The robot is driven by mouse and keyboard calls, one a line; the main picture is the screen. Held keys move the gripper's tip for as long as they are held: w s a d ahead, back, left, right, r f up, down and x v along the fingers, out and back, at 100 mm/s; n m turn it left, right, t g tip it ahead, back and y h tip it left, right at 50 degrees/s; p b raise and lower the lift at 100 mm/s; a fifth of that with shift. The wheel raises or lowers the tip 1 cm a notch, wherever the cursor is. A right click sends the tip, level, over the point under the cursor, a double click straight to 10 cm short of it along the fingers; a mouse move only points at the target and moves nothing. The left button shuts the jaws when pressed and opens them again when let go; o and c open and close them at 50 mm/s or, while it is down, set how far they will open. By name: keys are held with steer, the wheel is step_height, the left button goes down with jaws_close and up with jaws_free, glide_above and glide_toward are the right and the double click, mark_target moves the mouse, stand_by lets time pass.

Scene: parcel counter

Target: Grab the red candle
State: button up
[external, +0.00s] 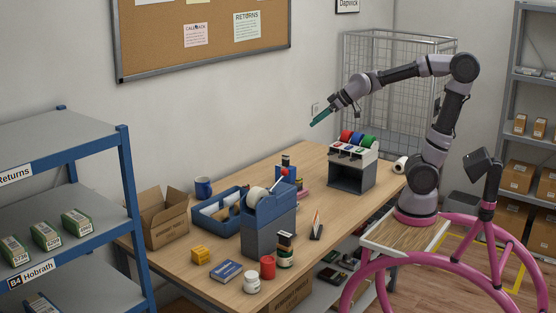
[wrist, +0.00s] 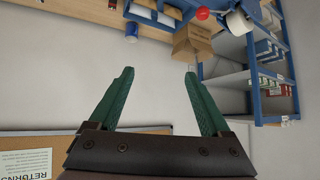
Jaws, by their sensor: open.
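The red candle (external: 267,267) is a small red cylinder standing upright near the front edge of the wooden counter (external: 338,225). It stands between a white jar (external: 252,284) and a dark jar with a pale band (external: 285,250). My gripper (external: 321,117) has green fingers and is raised high above the back of the counter, far from the candle. In the wrist view my gripper (wrist: 160,95) is open, with nothing between its fingers. I cannot make out the candle in the wrist view.
A tall blue-grey tape dispenser (external: 269,230) with a red knob stands behind the candle. A blue book (external: 226,271) and yellow block (external: 200,255) lie to its left. A cardboard box (external: 165,221) and blue tray (external: 213,232) are farther left. Bare counter lies right of the small upright sign (external: 316,225).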

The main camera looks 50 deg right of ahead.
steer(key=w+a+f+n+t+y, duration=0.1)
steer(key=w+a+n, duration=0.25)
steer(key=a, duration=0.45)
steer(key=w+a+n+y, duration=0.1)
steer(key=w+a+n, duration=0.25)
steer(key=a, duration=0.45)
steer(key=w+a+f+n+t+y, duration=0.1)
steer(key=w+a+n, duration=0.25)
steer(key=a, duration=0.45)
steer(key=s+a+f+n, duration=0.3)
steer(key=a+n, duration=0.3)
steer(key=a, duration=0.5)
steer(key=n+t, duration=0.4)
steer(key=n, duration=1.4)
glide_above(268, 267)
steer(key=s, duration=0.2)
step_height(268, 267, down, 29)
steer(key=s+d+f, duration=0.1)
steer(key=f, duration=0.2)
steer(key=s+d+f+n, duration=0.1)
steer(key=d+f, duration=0.1)
steer(key=f, duration=0.1)
steer(key=s+d+f+n+t, duration=0.1)
steer(key=d+f, duration=0.1)
steer(key=shift+d+f+y, duration=0.2)
steer(key=shift+f+y, duration=0.2)
steer(key=shift+w+f, duration=0.1)
steer(key=shift+w, duration=0.25)
steer(key=x, duration=1)
steer(key=shift+a+f, duration=0.15)
